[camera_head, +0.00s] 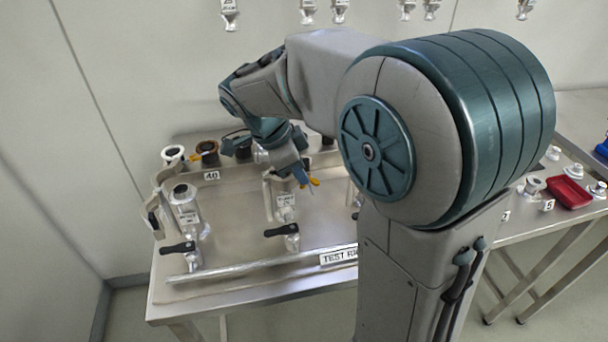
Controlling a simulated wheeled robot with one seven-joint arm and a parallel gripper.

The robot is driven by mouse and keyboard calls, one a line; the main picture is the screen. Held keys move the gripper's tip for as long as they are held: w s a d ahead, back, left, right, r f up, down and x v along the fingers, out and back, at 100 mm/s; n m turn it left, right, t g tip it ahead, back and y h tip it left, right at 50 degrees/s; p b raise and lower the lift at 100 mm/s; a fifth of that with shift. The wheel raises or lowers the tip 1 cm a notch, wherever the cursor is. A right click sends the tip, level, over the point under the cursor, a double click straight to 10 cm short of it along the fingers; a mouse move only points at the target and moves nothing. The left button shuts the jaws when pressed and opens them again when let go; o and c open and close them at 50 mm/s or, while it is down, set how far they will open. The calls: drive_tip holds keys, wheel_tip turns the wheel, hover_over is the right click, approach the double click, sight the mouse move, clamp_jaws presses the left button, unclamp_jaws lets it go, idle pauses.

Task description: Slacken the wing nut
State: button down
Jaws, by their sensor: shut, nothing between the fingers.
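My gripper (304,182) is shut and empty, pointing down over the middle of the steel bench. Small orange-yellow parts show at its tip; I cannot tell whether they are all fingertips or partly another thing. Right below and beside the tip stands a silver pipe fitting (285,202) with a label. I cannot tell whether the gripper touches it. No wing nut can be made out clearly at this size; part of the fitting's top is hidden by the gripper.
A steel bench (240,252) carries another silver fitting (186,208) at left, black-handled valves (282,231) and a front pipe (262,264). Black and white rings (173,155) stand at the back. My arm hides the bench's right part.

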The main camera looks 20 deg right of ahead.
drive_tip(key=shift+s+a+f+b, duration=0.3)
drive_tip(key=shift+a+f+b, duration=0.05)
drive_tip(key=shift+f+b, duration=0.25)
idle(0.3)
drive_tip(key=shift+d+f, duration=0.1)
drive_tip(key=shift+d+b, duration=0.35)
drive_tip(key=shift+d, duration=0.2)
drive_tip(key=r+p, duration=0.2)
drive_tip(key=r, duration=0.1)
drive_tip(key=r+p, duration=0.1)
drive_tip(key=r, duration=0.1)
drive_tip(key=shift+w+a, duration=0.15)
drive_tip(key=shift+w, duration=0.15)
drive_tip(key=a+r+b, duration=0.1)
drive_tip(key=a+r, duration=0.5)
drive_tip(key=a, duration=0.2)
drive_tip(key=shift+r, duration=0.4)
drive_tip(key=s+d+f+n+t+y, duration=0.1)
drive_tip(key=s+d+f+n, duration=0.3)
drive_tip(key=n, duration=0.5)
drive_tip(key=s+d+f+n+t+y, duration=0.2)
drive_tip(key=s+d+f+n, duration=0.3)
drive_tip(key=s+f+n, duration=0.4)
drive_tip(key=shift+s+f+y, duration=0.15)
drive_tip(key=shift+s+y, duration=0.7)
drive_tip(key=shift+y, duration=0.05)
